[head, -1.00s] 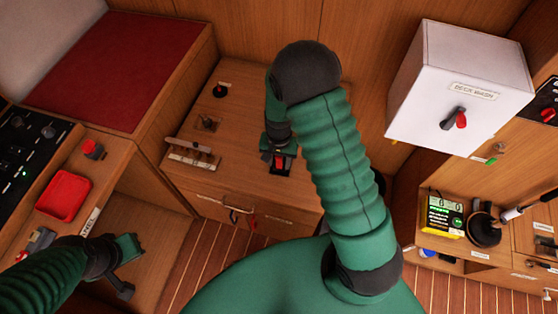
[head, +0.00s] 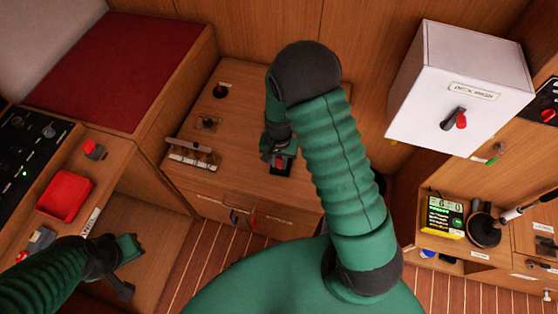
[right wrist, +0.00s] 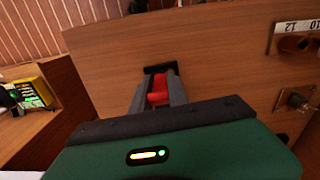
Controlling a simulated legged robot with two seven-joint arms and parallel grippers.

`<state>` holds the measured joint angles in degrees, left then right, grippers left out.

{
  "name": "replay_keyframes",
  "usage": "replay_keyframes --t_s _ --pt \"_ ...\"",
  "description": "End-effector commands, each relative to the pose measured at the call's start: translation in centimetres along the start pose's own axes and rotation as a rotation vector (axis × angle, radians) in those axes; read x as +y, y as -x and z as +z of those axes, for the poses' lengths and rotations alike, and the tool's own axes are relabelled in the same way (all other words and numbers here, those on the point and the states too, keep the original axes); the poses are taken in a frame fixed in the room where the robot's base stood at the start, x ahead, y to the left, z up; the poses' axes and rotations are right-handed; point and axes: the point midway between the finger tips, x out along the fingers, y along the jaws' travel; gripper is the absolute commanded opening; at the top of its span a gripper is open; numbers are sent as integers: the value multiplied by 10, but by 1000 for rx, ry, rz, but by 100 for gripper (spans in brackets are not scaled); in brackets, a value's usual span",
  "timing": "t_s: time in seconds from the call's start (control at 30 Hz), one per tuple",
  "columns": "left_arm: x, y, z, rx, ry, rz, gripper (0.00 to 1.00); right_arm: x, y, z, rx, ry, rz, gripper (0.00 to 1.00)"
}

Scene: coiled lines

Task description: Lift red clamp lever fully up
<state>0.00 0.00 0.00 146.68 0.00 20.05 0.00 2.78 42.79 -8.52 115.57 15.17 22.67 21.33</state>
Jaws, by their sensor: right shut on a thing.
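The red clamp lever (right wrist: 158,92) shows between the two grey fingers of my right gripper (right wrist: 159,90) in the right wrist view. In the head view the lever is a small red patch (head: 281,165) on a dark clamp base (head: 282,171) near the front edge of the wooden cabinet top. My right gripper (head: 279,157) is shut on the lever there, reaching down from above. The lever's exact angle is hard to tell, as the fingers hide part of it. My left gripper (head: 127,266) is at the lower left, its fingers apart, touching nothing visible.
The cabinet top (head: 235,140) also bears a black knob (head: 220,91), a metal fitting (head: 207,123) and a rack (head: 192,154) at its left. A white box (head: 460,85) hangs at the right. A red tray (head: 64,195) lies at the left.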

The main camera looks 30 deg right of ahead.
Motion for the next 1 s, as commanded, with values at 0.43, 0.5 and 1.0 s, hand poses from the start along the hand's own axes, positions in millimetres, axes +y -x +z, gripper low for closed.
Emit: replay_keyframes --t_s 0.43,0.5,1.0 --pt "0 0 0 0 0 0 0 -1 0 -1 2 0 -1 0" --pt "0 0 0 0 0 0 0 -1 0 -1 2 0 -1 0" --pt "0 7 -2 0 0 0 0 -1 0 4 127 5 1 0"
